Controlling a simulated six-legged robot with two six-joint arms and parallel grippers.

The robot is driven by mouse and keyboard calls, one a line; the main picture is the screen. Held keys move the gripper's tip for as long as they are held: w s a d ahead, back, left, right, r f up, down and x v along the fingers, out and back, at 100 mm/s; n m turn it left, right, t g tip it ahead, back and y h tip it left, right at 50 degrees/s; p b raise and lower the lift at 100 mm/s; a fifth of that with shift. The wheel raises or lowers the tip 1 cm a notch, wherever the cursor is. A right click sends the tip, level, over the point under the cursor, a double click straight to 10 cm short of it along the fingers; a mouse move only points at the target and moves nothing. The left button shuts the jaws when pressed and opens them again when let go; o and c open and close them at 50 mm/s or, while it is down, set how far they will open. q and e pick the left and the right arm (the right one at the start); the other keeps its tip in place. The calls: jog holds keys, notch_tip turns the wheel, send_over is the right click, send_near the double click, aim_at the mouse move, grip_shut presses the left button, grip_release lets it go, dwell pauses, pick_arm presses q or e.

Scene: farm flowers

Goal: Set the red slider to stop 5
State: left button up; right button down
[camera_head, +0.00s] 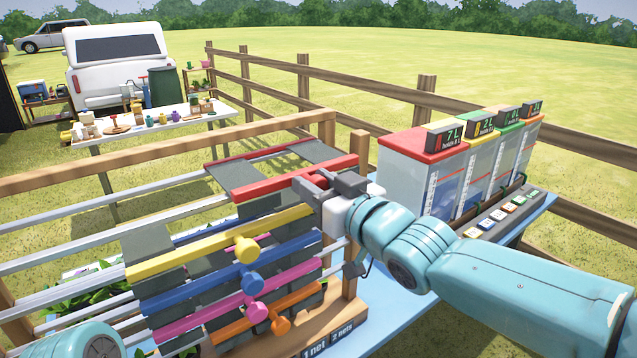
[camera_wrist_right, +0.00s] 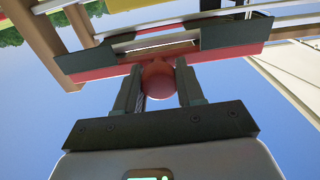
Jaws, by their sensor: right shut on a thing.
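The red slider (camera_head: 260,188) is a red bar with a dark grey panel, on the upper rails of a wooden frame. It sits farther right than the yellow slider (camera_head: 175,258). My right gripper (camera_head: 314,188) is at the red bar's front face, near its right part. In the wrist view the red slider's round knob (camera_wrist_right: 158,77) is between the two fingers of my right gripper (camera_wrist_right: 157,90), which is shut on it. The gripper hides the knob in the head view. I cannot read any stop marks. Only part of my left arm shows at bottom left; its gripper is out of view.
Blue (camera_head: 190,291), magenta (camera_head: 205,313) and orange (camera_head: 232,328) sliders with protruding knobs lie below the yellow one. Lidded tanks (camera_head: 410,180) stand on a blue table (camera_head: 395,312) at right. A white table (camera_head: 195,122) with small items stands behind the frame.

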jog(key=shift+d+r, duration=0.25)
jog(key=c, duration=0.7)
grip_release()
jog(key=shift+w, duration=0.1)
jog(key=shift+d+f, duration=0.1)
jog(key=shift+d, duration=0.05)
jog(key=shift+a, duration=0.2)
jog(key=shift+s, duration=0.2)
jog(key=v, duration=1.6)
jog(key=shift+d, duration=0.2)
